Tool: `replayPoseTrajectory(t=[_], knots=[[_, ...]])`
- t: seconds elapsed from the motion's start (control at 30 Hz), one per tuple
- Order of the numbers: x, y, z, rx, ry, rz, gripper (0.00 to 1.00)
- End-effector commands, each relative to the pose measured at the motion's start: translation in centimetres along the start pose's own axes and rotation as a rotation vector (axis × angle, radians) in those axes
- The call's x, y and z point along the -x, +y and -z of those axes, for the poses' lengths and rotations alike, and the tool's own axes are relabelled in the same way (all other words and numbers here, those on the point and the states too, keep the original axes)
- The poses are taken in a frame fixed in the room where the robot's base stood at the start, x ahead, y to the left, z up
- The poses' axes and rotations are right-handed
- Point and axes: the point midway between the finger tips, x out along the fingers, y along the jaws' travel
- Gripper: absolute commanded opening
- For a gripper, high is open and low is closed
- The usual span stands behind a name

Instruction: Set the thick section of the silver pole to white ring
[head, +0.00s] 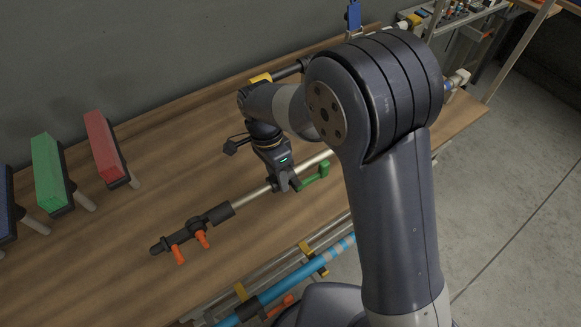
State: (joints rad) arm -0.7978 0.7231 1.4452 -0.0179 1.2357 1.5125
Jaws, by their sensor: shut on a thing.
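The silver pole (251,197) lies diagonally along the wooden bench. A dark fitting (197,226) with two orange levers is at its lower left end, next to a dark sleeve (221,212). My gripper (285,185) reaches down over the pole's middle and is shut on it, as far as I can tell; the fingertips hide the exact contact. A green lever (317,173) sticks out just right of the fingertips. The pole's upper right part runs behind my arm. I cannot make out a white ring or clearly tell the thick section.
Red (103,137) and green (49,172) blocks on holders stand at the left by the wall. A blue pole (283,287) with pale bands lies along metal rails at the bench's front. The bench (120,215) is clear between blocks and pole.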

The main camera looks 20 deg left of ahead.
Motion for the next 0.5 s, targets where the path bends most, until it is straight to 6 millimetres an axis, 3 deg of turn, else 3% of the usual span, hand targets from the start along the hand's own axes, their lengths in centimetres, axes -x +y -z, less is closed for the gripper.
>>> replayPoseTrajectory(t=[0.27, 0.3, 0.5], knots=[[0.10, -0.05, -0.06, -0.001, 0.000, 0.003, 0.00], [0.10, -0.05, -0.06, -0.001, 0.000, 0.003, 0.41], [0.07, -0.03, -0.03, 0.000, 0.000, 0.002, 0.57]])
